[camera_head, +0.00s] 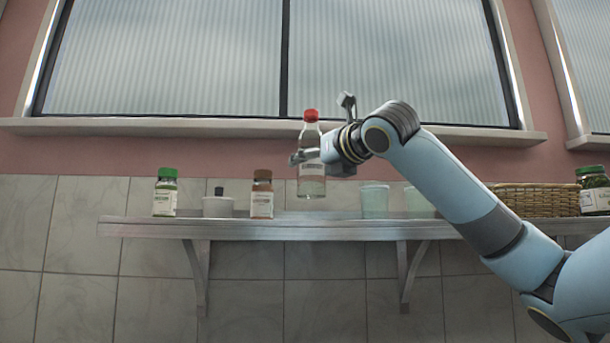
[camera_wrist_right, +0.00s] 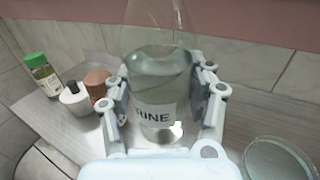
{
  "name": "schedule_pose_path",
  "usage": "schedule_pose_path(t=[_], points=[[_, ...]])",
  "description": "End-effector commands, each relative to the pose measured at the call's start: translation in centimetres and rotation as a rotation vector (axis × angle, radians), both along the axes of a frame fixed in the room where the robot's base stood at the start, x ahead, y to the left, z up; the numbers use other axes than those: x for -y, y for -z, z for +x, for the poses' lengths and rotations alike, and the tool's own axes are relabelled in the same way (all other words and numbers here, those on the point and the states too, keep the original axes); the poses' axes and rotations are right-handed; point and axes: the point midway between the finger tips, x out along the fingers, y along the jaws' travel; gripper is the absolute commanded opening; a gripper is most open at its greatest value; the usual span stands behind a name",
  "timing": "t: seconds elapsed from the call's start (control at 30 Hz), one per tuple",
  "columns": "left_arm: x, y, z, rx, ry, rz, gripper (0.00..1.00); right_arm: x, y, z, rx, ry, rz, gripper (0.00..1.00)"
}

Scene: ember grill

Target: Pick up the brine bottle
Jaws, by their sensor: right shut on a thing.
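The brine bottle (camera_head: 311,185) is clear with a red cap and a pale label. It is upright, with its base a little above the shelf in the head view. My right gripper (camera_head: 308,156) is shut on it around the label. In the right wrist view the bottle (camera_wrist_right: 158,85) stands between the two fingers of the right gripper (camera_wrist_right: 165,110), and part of its label reads "RINE". Its cap is outside that view. My left gripper is in neither view.
The shelf (camera_head: 330,229) holds a green-capped jar (camera_head: 165,192), a white pot with a dark knob (camera_head: 218,205), a brown-capped jar (camera_head: 262,195), pale green cups (camera_head: 375,200), a wicker basket (camera_head: 535,199) and a green-lidded jar (camera_head: 594,190). A window ledge (camera_head: 200,128) runs behind.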

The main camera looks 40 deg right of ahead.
Motion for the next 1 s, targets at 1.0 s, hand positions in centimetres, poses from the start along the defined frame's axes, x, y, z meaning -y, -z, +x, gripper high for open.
schedule_pose_path(t=[1.0], points=[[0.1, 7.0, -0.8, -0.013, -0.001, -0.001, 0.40, 7.6, -4.9, -6.9, -0.003, 0.000, 0.001, 0.32]])
